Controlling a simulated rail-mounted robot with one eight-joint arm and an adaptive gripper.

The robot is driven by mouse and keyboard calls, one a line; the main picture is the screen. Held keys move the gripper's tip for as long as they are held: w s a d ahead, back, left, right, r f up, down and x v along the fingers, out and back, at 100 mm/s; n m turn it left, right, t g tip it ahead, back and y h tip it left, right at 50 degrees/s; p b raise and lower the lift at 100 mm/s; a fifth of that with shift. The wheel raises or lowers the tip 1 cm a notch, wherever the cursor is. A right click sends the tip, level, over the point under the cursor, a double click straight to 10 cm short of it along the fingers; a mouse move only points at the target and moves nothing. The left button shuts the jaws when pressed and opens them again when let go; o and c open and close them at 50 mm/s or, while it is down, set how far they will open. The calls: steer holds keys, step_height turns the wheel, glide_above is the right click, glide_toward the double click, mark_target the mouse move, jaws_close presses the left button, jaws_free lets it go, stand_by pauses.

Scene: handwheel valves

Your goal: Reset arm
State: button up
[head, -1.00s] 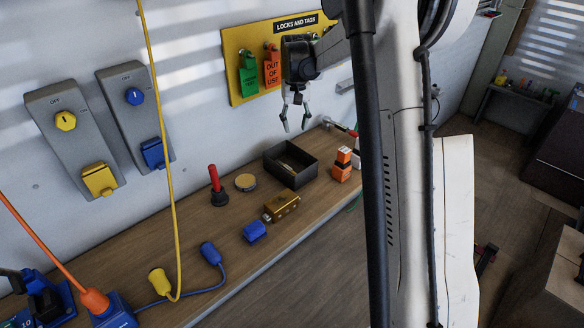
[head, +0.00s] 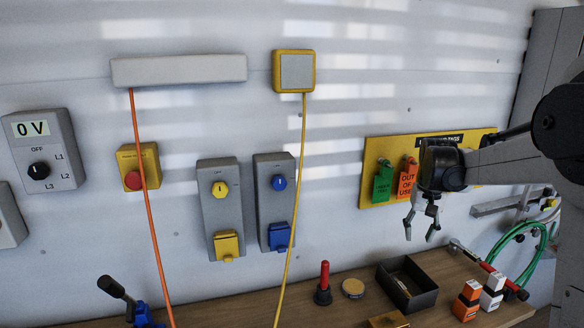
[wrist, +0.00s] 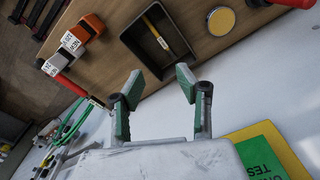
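My gripper (head: 422,222) hangs in front of the yellow locks and tags board, fingers pointing down and apart, with nothing between them. In the wrist view my gripper (wrist: 160,97) also shows its two green-padded fingers spread and empty. The arm reaches in from the right side of the head view. Below the fingers, the black tray (head: 407,286) stands on the bench; in the wrist view the tray (wrist: 133,42) holds a yellow-and-black item. The fingers are apart from the tray.
The locks and tags board (head: 375,145) carries a green tag (head: 383,183) and an orange tag (head: 407,178) near my gripper. A red-handled tool (head: 323,283), a round tin (head: 353,288) and orange and white blocks (head: 467,299) stand on the bench. A yellow cable (head: 297,180) hangs left.

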steer(key=s+a+r+n+t+b, duration=0.1)
steer(key=s+a+r+t, duration=0.15)
steer(key=s+a, duration=0.45)
steer(key=s+a+r+t+b, duration=0.1)
steer(key=s+a+r, duration=0.3)
steer(key=s, duration=0.5)
steer(key=s+a+f+t, duration=0.1)
steer(key=s+a+f, duration=0.1)
steer(key=s, duration=0.3)
steer(key=s+a+f+n+t, duration=0.1)
steer(key=s+a+f, duration=0.1)
steer(key=s, duration=0.3)
steer(key=s+a+f+t+b, duration=0.1)
steer(key=s+a+f, duration=0.1)
steer(key=s, duration=0.3)
steer(key=shift+s+a+n, duration=0.2)
steer(key=shift+a+n, duration=0.05)
steer(key=shift+n, duration=0.15)
